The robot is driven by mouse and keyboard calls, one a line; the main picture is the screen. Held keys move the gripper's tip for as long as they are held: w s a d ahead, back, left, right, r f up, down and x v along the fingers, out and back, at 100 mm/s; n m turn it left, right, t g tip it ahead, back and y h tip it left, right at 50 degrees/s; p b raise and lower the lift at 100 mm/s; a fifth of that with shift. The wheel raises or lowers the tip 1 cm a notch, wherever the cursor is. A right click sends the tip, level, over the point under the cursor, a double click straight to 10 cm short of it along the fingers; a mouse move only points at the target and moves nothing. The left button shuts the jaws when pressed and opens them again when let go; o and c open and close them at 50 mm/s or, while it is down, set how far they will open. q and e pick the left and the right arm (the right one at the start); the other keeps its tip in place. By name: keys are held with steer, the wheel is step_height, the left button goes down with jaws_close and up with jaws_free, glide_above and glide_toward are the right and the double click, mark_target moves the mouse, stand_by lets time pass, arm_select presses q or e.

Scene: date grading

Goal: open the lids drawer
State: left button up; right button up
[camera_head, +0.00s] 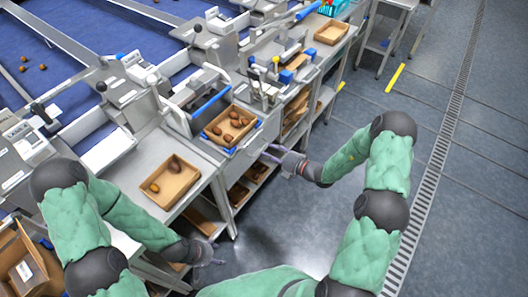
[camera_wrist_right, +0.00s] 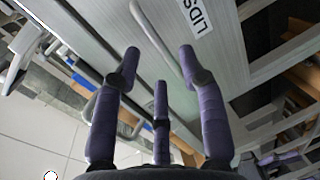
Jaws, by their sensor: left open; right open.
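The lids drawer has a grey front with a white "LIDS" label, which fills the upper part of the right wrist view (camera_wrist_right: 225,45). Its curved bar handle (camera_wrist_right: 150,35) runs down between my right gripper's spread fingers. My right gripper (camera_head: 283,160) is open at the drawer front, below the bench edge in the head view; its purple fingers (camera_wrist_right: 158,65) are apart, and I cannot tell whether they touch the handle. The drawer front looks flush with the bench. My left gripper (camera_head: 210,252) is open and empty, low beside the bench at the lower left.
A box of dates (camera_head: 257,122) sits on the bench above the drawer, and another box (camera_head: 191,164) with a few dates lies to its left. Open shelves with boxes (camera_head: 238,193) lie below the bench. The floor (camera_head: 450,190) on the right is clear.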

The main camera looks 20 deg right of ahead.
mark_target(262, 149)
steer(key=shift+b+x, duration=0.35)
steer(key=shift+x, duration=1.5)
jaws_close()
